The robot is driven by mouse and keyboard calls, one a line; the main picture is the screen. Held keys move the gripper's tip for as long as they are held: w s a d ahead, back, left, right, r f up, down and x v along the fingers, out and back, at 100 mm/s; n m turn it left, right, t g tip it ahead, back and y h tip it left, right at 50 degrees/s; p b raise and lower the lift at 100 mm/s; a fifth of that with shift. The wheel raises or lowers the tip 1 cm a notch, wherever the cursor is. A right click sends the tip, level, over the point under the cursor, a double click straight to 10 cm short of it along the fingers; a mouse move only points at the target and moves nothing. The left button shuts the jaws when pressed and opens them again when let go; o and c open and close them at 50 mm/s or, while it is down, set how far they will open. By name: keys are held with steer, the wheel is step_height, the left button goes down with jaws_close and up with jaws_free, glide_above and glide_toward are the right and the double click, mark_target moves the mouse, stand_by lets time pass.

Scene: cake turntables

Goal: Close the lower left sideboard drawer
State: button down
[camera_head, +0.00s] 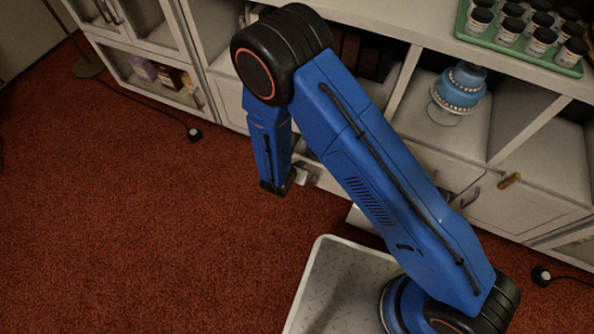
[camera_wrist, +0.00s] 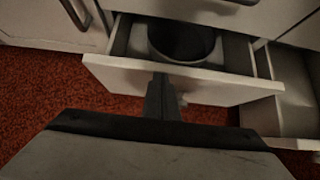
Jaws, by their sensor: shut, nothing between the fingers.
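In the wrist view an open drawer with a pale front (camera_wrist: 112,75) sticks out of the sideboard (camera_wrist: 285,20), below a closed front with a dark handle. It appears to be the lower left drawer. A dark round pot (camera_wrist: 180,42) stands inside it. My gripper (camera_wrist: 163,82) is shut and empty, at the middle of that front. I cannot tell whether the tips touch it. In the head view my gripper (camera_head: 298,177) is low beside the sideboard, and my arm hides most of the drawers.
Another open drawer (camera_wrist: 290,95) sticks out on the right in the wrist view. A cabinet stands at the upper left.

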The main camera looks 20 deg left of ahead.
steer(key=w, duration=0.8)
steer(key=shift+w+d, duration=0.2)
steer(key=shift+d, duration=0.1)
